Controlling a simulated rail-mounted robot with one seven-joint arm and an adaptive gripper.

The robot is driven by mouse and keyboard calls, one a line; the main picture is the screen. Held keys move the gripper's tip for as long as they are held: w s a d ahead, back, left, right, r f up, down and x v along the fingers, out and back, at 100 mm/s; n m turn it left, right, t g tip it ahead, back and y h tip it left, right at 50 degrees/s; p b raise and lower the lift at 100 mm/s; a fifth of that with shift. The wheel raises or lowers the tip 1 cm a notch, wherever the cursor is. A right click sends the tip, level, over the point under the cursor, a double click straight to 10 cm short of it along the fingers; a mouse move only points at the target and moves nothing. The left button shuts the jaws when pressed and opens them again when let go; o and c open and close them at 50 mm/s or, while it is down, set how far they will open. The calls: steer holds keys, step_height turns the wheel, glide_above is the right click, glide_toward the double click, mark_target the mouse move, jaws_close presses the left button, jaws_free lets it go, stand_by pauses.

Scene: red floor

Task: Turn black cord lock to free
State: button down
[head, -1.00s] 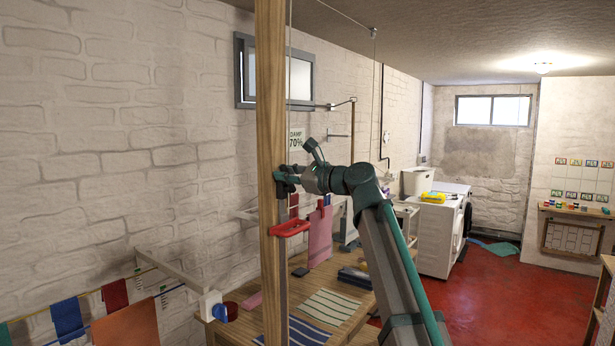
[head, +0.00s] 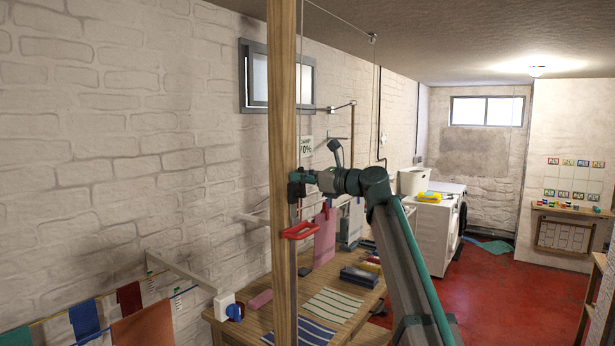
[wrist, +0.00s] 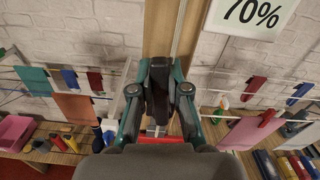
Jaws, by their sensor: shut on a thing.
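The wooden post (head: 282,120) stands upright in the foreground of the head view. The black cord lock (head: 293,190) is on the post's right side, mostly hidden by my fingers. My gripper (head: 298,181) reaches it from the right and is shut on it. In the wrist view my gripper (wrist: 171,88) has its dark fingers close together in front of the post (wrist: 163,30), with a black part between them. The lock's exact angle cannot be told. A red handle (head: 299,230) is on the post just below my gripper.
A wooden table (head: 262,322) with folded cloths lies below and behind the post. Hanging cloths (head: 130,298) are at the lower left. A damp sign (wrist: 252,15) is on the wall near my gripper. Red floor (head: 510,290) is open at the right.

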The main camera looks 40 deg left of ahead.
steer(key=c, duration=1.1)
jaws_free()
steer(key=d, duration=1.2)
steer(key=shift+w, duration=0.15)
